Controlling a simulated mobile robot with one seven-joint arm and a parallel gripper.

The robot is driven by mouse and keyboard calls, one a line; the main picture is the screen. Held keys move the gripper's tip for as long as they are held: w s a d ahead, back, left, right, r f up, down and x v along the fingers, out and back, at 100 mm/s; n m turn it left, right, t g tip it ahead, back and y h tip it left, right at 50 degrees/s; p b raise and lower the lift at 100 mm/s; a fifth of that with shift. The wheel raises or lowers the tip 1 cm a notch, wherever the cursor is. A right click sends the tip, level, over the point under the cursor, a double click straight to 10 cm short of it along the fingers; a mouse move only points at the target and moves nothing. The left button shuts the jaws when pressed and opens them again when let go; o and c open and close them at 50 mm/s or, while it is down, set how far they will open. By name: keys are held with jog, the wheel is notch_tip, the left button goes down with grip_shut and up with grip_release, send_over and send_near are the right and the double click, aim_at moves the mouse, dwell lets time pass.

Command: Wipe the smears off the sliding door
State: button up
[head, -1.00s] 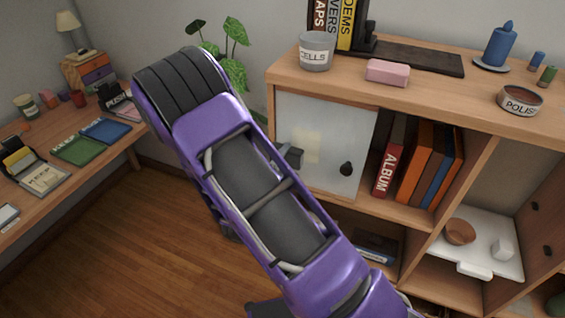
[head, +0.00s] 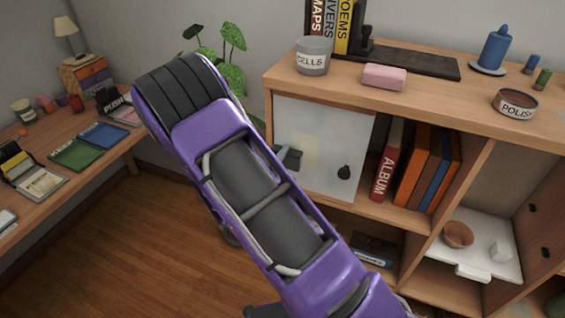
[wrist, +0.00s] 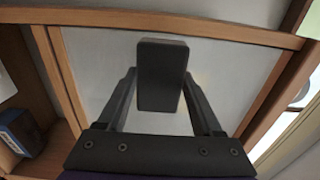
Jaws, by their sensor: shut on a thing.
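The pale sliding door (head: 318,155) covers the left part of the cabinet's upper compartment and has a dark round knob (head: 344,172). A faint yellowish smear (head: 307,143) shows on it, right of the dark block. My gripper (wrist: 160,85) is shut on a dark grey block (wrist: 161,75), whose flat side faces the wrist camera. In the head view the block (head: 289,158) is at the door's left part, close to its surface; I cannot tell whether it touches. My purple arm hides the rest of the gripper there.
The cabinet top (head: 430,100) bears a grey pot (head: 313,57), a pink bar (head: 384,77), a polish tin (head: 515,103) and a blue candle (head: 495,50). Books (head: 425,165) fill the open compartment right of the door. A desk (head: 75,180) stands left; the floor between is clear.

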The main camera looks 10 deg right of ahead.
aim_at(298, 166)
jog(key=shift+w+d, duration=0.3)
jog(key=shift+w, duration=0.1)
jog(key=shift+s+d+p, duration=0.3)
jog(key=shift+s+d, duration=0.35)
jog(key=shift+d, duration=0.15)
jog(key=shift+s+d+p, duration=0.25)
jog(key=shift+s+d, duration=0.35)
jog(key=shift+d, duration=0.2)
jog(key=shift+s+d+p, duration=0.25)
jog(key=shift+s+d, duration=0.3)
jog(key=shift+d, duration=0.3)
jog(key=shift+s+d+p, duration=0.2)
jog(key=shift+s+d, duration=0.35)
jog(key=shift+d, duration=0.25)
jog(key=shift+w+r, duration=0.1)
jog(key=shift+r, duration=1)
jog(key=shift+w+a, duration=0.75)
jog(key=shift+a, duration=0.35)
jog(key=shift+w+a, duration=0.7)
jog(key=shift+a, duration=0.45)
jog(key=shift+w+a, duration=0.75)
jog(key=shift+a, duration=0.35)
jog(key=shift+d+r, duration=0.1)
jog(key=shift+r, duration=0.85)
jog(key=shift+s+d, duration=0.8)
jog(key=shift+d, duration=0.3)
jog(key=shift+s+d, duration=0.75)
jog(key=shift+d, duration=0.4)
jog(key=shift+s+d, duration=0.8)
jog(key=shift+d, duration=0.3)
